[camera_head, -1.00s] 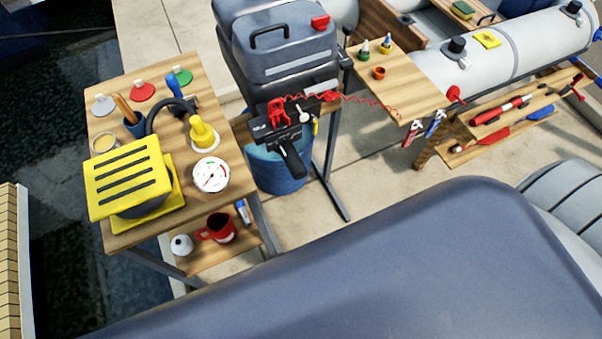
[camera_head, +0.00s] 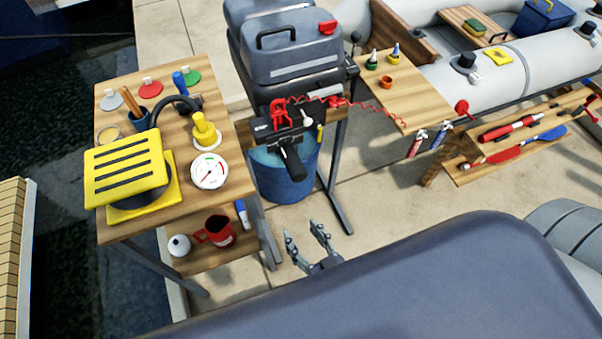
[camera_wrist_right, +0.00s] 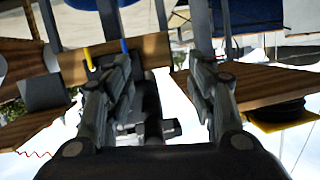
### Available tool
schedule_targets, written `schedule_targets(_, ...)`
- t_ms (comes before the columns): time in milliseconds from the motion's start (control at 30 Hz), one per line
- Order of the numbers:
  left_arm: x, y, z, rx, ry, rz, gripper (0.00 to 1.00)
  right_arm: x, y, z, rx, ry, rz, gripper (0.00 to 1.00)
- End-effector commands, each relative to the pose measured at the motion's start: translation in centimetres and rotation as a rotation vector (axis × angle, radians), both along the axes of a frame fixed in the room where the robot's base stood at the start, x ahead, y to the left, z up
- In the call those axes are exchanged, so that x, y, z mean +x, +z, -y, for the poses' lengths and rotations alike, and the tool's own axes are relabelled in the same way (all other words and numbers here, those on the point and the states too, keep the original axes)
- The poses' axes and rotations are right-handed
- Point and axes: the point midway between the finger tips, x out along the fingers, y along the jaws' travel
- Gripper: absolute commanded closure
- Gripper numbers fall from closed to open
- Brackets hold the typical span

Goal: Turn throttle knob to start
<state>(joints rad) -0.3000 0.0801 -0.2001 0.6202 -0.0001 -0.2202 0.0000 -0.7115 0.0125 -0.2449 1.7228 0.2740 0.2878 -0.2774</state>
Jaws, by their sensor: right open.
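The outboard motor (camera_head: 290,55) stands upright at top centre in the head view. Its black tiller (camera_head: 283,132) points toward me, and the dark throttle knob (camera_head: 293,160) is at the near end, over a blue bucket (camera_head: 285,180). My right gripper (camera_head: 303,233) is open and empty, below and nearer to me than the knob, apart from it. In the right wrist view the two fingers (camera_wrist_right: 160,80) are spread wide. A dark tiller-like part (camera_wrist_right: 150,125) shows between them, but I cannot tell whether it is the knob. My left gripper is not in view.
A wooden bench (camera_head: 230,150) at left holds a yellow slotted piece (camera_head: 125,170), a gauge (camera_head: 209,171) and a yellow plunger-like part (camera_head: 205,132). A red mug (camera_head: 216,231) sits on its lower shelf. A red coiled cord (camera_head: 380,109) runs right from the tiller. A wooden shelf (camera_head: 405,95) stands right.

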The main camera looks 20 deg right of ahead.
Motion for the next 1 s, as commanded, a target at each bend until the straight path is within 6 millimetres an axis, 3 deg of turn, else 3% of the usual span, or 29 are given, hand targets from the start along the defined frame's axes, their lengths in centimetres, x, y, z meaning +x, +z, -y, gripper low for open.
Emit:
schedule_targets(33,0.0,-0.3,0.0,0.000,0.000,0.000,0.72,0.5,2.7,0.3,0.016,-0.025,0.061,0.49)
schedule_targets(100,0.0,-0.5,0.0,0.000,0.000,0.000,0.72,1.0,6.2,0.9,0.034,-0.059,0.137,0.49)
schedule_targets(200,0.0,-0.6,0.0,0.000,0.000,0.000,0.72,1.3,9.9,1.7,0.052,-0.096,0.215,0.49)
schedule_targets(300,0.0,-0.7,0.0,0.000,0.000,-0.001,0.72,1.4,12.0,2.2,0.062,-0.117,0.258,0.49)
schedule_targets(567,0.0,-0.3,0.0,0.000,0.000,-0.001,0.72,3.5,13.0,2.3,0.064,-0.127,0.277,0.49)
schedule_targets(1000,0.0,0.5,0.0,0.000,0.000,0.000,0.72,10.7,12.9,2.0,0.064,-0.126,0.275,0.49)
